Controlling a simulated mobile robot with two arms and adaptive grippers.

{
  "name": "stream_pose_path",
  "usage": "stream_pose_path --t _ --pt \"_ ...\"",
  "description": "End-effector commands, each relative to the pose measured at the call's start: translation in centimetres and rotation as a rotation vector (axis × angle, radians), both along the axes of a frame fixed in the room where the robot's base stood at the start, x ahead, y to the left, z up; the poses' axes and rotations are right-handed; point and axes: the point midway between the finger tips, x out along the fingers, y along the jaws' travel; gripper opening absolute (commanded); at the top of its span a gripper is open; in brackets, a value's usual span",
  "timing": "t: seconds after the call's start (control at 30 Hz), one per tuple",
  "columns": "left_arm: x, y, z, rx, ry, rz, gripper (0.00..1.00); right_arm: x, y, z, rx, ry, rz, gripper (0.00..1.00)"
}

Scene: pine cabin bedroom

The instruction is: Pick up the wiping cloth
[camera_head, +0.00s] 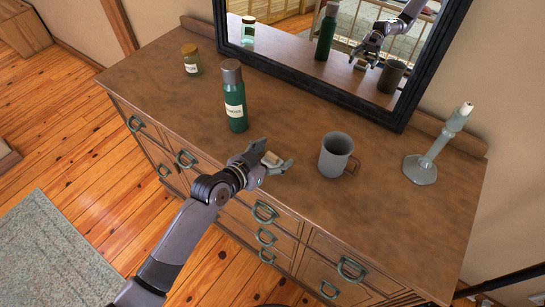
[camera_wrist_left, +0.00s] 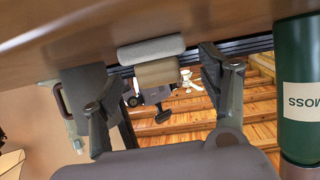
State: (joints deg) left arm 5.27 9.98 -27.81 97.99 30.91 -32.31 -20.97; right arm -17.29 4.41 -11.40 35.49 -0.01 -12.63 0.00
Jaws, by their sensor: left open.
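A small pale, beige and grey piece (camera_head: 271,159), which looks like the folded wiping cloth, lies on the dresser top near its front edge. My left gripper (camera_head: 268,163) is open there, with a finger on either side of the piece. In the left wrist view the gripper (camera_wrist_left: 165,105) is open, and the grey rolled edge (camera_wrist_left: 151,50) of the piece shows between and beyond the fingertips. I cannot tell whether the fingers touch it. The fingers partly hide it in the head view. My right gripper is not in view.
On the dresser (camera_head: 300,220) a green bottle (camera_head: 235,105) and a small jar (camera_head: 191,60) stand left of the gripper. A grey mug (camera_head: 335,155) stands close on its right, and a glass candlestick (camera_head: 420,168) farther right. A mirror (camera_head: 330,88) stands behind.

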Motion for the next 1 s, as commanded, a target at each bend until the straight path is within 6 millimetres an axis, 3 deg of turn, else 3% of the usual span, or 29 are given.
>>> stream_pose_path --t 0.23,1.0 --pt "0.11 -0.05 -0.07 0.000 0.000 0.000 0.69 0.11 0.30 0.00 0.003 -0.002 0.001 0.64" --pt "0.08 -0.02 -0.06 0.000 0.000 0.001 0.17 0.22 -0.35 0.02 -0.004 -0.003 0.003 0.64"
